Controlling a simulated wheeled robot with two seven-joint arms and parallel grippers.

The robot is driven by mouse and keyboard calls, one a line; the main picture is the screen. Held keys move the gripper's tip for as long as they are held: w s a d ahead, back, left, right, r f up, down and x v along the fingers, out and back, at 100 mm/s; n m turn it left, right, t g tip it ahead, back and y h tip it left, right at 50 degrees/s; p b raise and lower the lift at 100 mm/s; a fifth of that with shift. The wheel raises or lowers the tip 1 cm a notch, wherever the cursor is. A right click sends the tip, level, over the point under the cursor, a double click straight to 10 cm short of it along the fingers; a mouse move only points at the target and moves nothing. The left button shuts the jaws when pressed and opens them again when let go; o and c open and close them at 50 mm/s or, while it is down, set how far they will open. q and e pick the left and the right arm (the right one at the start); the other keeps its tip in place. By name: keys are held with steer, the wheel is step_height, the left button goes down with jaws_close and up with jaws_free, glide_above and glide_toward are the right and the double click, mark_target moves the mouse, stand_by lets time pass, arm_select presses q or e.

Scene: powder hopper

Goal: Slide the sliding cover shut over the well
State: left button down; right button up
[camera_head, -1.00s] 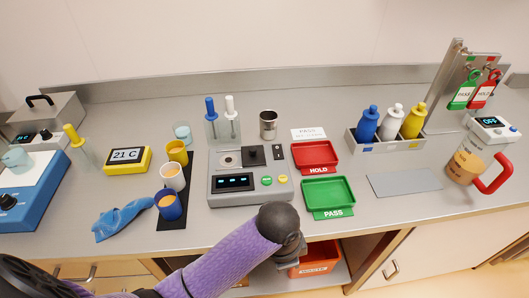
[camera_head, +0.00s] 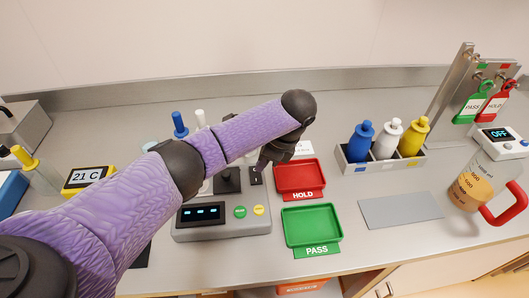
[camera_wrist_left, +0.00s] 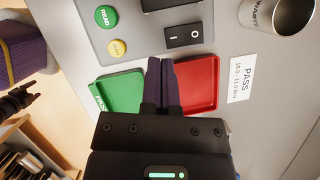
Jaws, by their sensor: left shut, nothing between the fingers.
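The sliding cover (camera_head: 228,180), a dark square plate with a raised knob, sits on top of the grey powder station (camera_head: 222,226). In the left wrist view only its dark edge (camera_wrist_left: 168,4) shows at the top. The well is hidden behind my left forearm in the head view and lies outside the wrist view. My left gripper (camera_head: 262,164) is shut and empty, right of the cover near the rocker switch. In the wrist view its fingertips (camera_wrist_left: 160,64) point towards the switch (camera_wrist_left: 183,36), apart from the cover. A dark, small gripper-like shape at the wrist view's left edge may be my right gripper (camera_wrist_left: 28,98).
The red HOLD tray (camera_head: 300,176) and green PASS tray (camera_head: 311,226) lie right of the station. A bottle rack (camera_head: 380,166) stands farther right. A metal cup (camera_wrist_left: 280,14) is behind. The grey mat (camera_head: 400,210) is bare.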

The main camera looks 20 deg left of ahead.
mark_target(224, 175)
arm_select(q)
steer(key=x, duration=0.2)
steer(key=b+x, duration=0.1)
steer(key=x, duration=0.3)
steer(key=shift+w+f, duration=0.15)
steer(key=shift+w, duration=0.05)
steer(key=shift+s+a+r, duration=0.1)
steer(key=shift+s+a, duration=0.1)
steer(key=shift+a, duration=0.75)
steer(key=shift+s+a+r, duration=0.15)
steer(key=shift+s+a, duration=0.05)
steer(key=shift+a, duration=0.8)
arm_select(e)
steer(key=shift+w+f, duration=0.45)
steer(key=shift+w, duration=0.15)
